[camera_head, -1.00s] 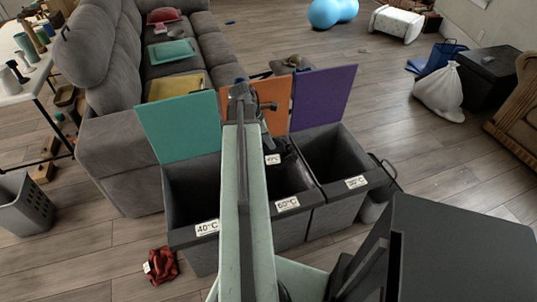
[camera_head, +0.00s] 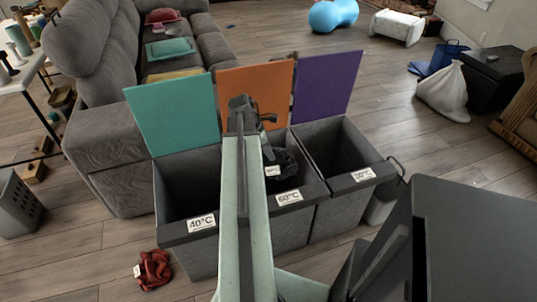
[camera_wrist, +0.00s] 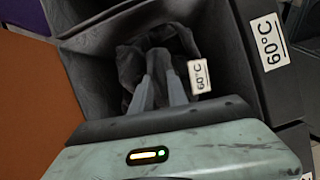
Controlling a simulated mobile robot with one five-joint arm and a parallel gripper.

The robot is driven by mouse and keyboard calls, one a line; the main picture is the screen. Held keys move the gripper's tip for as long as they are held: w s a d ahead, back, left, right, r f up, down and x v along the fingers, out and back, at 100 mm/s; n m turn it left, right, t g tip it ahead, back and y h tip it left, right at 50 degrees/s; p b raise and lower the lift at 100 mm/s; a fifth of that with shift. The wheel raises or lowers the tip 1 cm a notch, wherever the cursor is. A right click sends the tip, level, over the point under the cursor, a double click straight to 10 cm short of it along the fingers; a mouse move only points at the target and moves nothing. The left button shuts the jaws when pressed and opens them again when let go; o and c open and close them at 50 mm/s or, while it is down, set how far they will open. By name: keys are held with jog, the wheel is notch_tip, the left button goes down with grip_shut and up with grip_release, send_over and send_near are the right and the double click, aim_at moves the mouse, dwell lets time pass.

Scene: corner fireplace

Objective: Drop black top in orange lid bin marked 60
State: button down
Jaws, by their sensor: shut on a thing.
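The bin labelled 60°C (camera_head: 289,198) stands in the middle of a row of three grey bins, with an orange lid (camera_head: 256,92) open behind it. My gripper (camera_wrist: 163,95) reaches down into the mouth of this bin and is shut on the black top (camera_wrist: 128,66). The black top (camera_head: 283,165) is dark, crumpled cloth with a white 60°C tag. In the wrist view it hangs inside the walls of the 60°C bin (camera_wrist: 235,60). My arm hides part of the bin in the head view. Whether the cloth touches the bin floor cannot be told.
The 40°C bin (camera_head: 200,224) with a teal lid (camera_head: 172,112) is at left. The right bin (camera_head: 360,174) has a purple lid (camera_head: 326,85). A red cloth (camera_head: 153,269) lies on the floor by the left bin. A grey sofa (camera_head: 110,150) stands behind left.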

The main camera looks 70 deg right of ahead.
jog(key=shift+f, duration=0.4)
jog(key=shift+r, duration=0.1)
jog(key=c, duration=1.2)
grip_release()
jog(key=p+v, duration=0.7)
jog(key=v, duration=0.1)
jog(key=shift+s+r, duration=0.1)
jog(key=shift+f, duration=0.2)
